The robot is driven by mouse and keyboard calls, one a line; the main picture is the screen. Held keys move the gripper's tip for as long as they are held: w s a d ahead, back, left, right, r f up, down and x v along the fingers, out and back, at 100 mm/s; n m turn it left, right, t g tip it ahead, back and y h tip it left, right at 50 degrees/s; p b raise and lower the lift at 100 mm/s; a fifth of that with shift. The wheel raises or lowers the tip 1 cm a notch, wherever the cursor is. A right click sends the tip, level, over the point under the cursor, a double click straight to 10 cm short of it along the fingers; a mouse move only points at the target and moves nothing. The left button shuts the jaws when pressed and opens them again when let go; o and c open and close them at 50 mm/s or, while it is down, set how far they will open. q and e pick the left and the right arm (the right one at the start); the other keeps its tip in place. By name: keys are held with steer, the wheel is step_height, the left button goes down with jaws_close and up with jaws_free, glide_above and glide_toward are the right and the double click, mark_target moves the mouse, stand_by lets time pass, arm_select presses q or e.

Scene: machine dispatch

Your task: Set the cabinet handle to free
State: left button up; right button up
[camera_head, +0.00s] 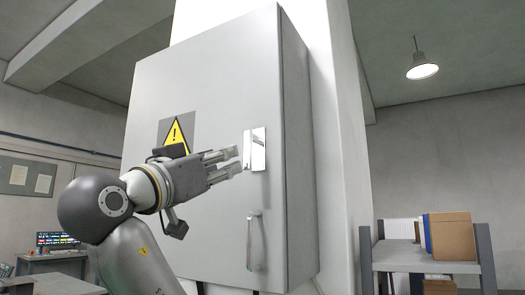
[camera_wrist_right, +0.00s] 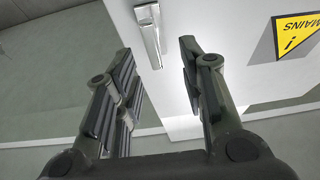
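The grey cabinet (camera_head: 220,80) stands in the middle of the head view. A shiny upright handle plate (camera_head: 255,149) is on its door near the right edge. A bar-shaped handle (camera_head: 254,240) sits lower on the same door. My right gripper (camera_head: 238,160) is just left of the shiny plate, its fingers pointing at it and spread apart. In the right wrist view, a metal lever handle (camera_wrist_right: 149,30) lies beyond the open fingers, between the tips in the picture. Nothing is held, and contact with the handle cannot be told. My left gripper is not in view.
A yellow warning sign (camera_head: 176,131) is on the door, partly behind my right arm, and shows upside down in the wrist view (camera_wrist_right: 298,36). A shelf (camera_head: 425,265) with boxes stands at the right. A desk with a screen (camera_head: 57,240) is at the far left.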

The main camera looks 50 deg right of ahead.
mark_target(246, 147)
steer(key=shift+m, duration=0.3)
steer(key=d+r+p, duration=0.2)
steer(key=d+r, duration=0.1)
steer(key=shift+d+r+p, duration=0.25)
steer(key=shift+d+p, duration=0.05)
steer(key=shift+p, duration=0.05)
steer(key=p+x, duration=0.1)
steer(key=x, duration=0.1)
steer(key=p+x, duration=0.1)
steer(key=x, duration=0.2)
steer(key=shift+d+f, duration=0.2)
steer(key=shift+w+d, duration=0.1)
steer(key=shift+d, duration=0.05)
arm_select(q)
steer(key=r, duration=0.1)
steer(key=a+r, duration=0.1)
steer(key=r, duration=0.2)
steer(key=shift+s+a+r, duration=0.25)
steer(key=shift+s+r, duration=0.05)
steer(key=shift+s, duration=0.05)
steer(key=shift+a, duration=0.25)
arm_select(e)
steer(key=shift+c, duration=0.5)
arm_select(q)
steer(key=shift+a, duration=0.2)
arm_select(e)
jaws_close()
